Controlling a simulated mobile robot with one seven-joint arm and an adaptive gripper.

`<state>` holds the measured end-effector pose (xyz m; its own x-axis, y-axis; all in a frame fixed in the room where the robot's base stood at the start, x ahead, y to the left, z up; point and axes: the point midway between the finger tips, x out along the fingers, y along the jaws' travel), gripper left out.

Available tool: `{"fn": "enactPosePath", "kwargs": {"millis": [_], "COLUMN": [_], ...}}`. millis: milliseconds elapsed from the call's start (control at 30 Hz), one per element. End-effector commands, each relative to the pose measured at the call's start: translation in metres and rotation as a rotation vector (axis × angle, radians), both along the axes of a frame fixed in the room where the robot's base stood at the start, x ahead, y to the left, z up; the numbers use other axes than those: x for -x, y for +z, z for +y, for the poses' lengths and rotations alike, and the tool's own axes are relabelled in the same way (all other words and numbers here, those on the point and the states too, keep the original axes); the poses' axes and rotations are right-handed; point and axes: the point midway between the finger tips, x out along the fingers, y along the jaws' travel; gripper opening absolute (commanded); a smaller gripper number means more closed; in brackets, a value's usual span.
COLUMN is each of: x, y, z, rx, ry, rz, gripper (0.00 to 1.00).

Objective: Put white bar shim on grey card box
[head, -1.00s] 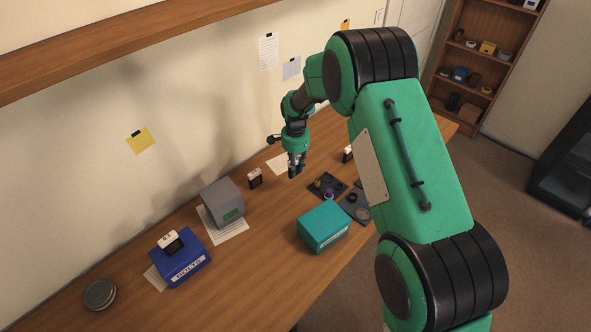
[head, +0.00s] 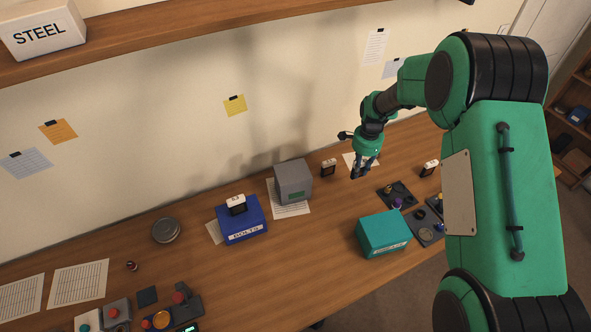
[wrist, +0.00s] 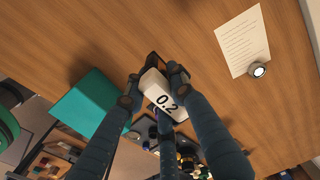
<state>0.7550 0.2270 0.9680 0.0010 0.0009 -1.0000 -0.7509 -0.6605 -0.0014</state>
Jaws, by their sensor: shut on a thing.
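My gripper (wrist: 163,80) is shut on a white bar shim (wrist: 166,96) marked 0.2, with a dark part beyond its white block. In the head view my gripper (head: 363,170) hangs above the bench, right of the grey card box, and the shim in it is too small to make out. The grey card box (head: 293,180) stands on a paper sheet near the wall, with a green label on its front. Its visible top looks bare.
A blue BOLTS box (head: 241,222) with a white-topped block (head: 236,203) on it stands left. Similar white-topped blocks stand right of the grey box (head: 328,168) and farther right (head: 430,168). A teal box (head: 384,233) and dark trays (head: 397,195) lie nearer the front.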

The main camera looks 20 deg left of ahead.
Motion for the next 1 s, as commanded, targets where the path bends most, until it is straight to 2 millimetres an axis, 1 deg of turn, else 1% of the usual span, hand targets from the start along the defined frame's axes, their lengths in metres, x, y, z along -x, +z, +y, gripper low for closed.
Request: {"fn": "enactPosePath", "kwargs": {"millis": [33,167,300,367,400,500,600,733,833,1000], "x": [0.011,0.044,0.085,0.103,0.116,0.145,0.17,0.194,0.205,0.211], "y": [0.009,0.024,0.04,0.047,0.051,0.06,0.068,0.075,0.077,0.078], "z": [0.013,0.045,0.079,0.093,0.101,0.118,0.132,0.143,0.148,0.151], "rx": [0.0,-0.001,-0.003,-0.003,-0.003,-0.003,-0.005,-0.005,-0.006,-0.006], "ry": [0.008,0.019,0.032,0.039,0.042,0.049,0.056,0.061,0.064,0.064], "rz": [0.0,-0.002,-0.003,-0.003,-0.003,-0.004,-0.005,-0.005,-0.005,-0.005], "gripper": [0.0,0.0,0.0,0.0,0.0,0.0,0.0,0.0,0.0,0.0]}}
